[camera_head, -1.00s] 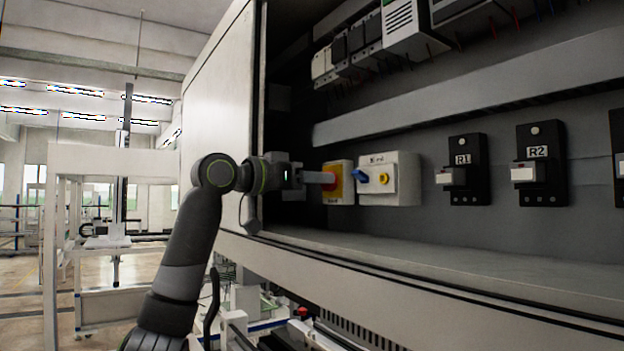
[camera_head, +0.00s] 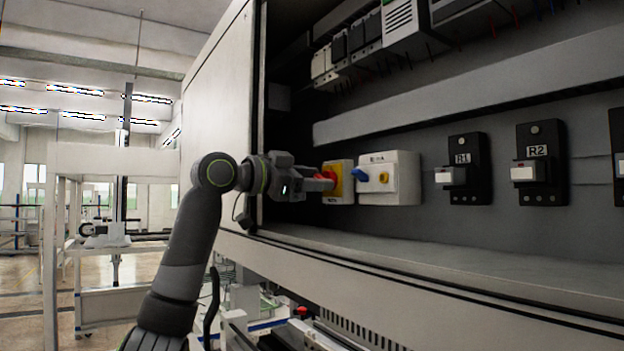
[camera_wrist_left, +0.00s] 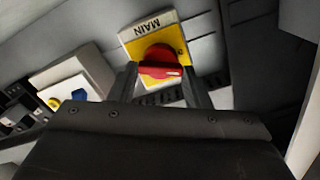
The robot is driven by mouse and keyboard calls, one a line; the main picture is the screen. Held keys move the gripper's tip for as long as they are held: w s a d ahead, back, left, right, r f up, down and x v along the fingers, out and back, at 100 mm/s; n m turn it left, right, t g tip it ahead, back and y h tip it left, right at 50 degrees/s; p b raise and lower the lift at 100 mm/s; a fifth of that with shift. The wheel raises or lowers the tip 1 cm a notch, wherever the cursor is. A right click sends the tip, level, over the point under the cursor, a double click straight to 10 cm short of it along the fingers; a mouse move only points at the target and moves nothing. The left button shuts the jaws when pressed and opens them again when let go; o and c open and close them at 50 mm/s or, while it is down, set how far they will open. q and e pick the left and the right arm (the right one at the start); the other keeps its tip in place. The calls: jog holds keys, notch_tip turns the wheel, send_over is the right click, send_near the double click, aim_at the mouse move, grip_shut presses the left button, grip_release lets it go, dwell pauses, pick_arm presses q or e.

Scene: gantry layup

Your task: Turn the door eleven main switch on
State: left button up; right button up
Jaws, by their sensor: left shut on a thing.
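The main switch has a yellow plate (camera_head: 347,190) with a red rotary knob (camera_head: 329,179), at the left end of the row inside the open cabinet. In the left wrist view its yellow plate (camera_wrist_left: 176,38), red knob (camera_wrist_left: 160,62) and a label reading MAIN (camera_wrist_left: 148,25) show tilted. My left gripper (camera_head: 318,183) reaches in from the left and is shut on the red knob. In the left wrist view its fingers (camera_wrist_left: 161,84) stand on either side of the knob and partly hide the plate. My right gripper is not in view.
A white box (camera_head: 404,178) with a blue knob (camera_head: 360,174) sits close to the right of the switch. Black units R1 (camera_head: 470,190) and R2 (camera_head: 551,188) are further right. The cabinet's left edge (camera_head: 259,120) is close to my wrist; a ledge (camera_head: 430,258) runs below.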

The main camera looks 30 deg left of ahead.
pick_arm(q)
jog(key=m, duration=1.2)
jog(key=shift+d+f+m, duration=0.1)
jog(key=shift+f+m, duration=0.05)
jog(key=shift+m, duration=0.15)
dwell(0.4)
jog(key=o, duration=1)
jog(key=shift+b+v, duration=3.9)
jog(key=shift+v, duration=4.85)
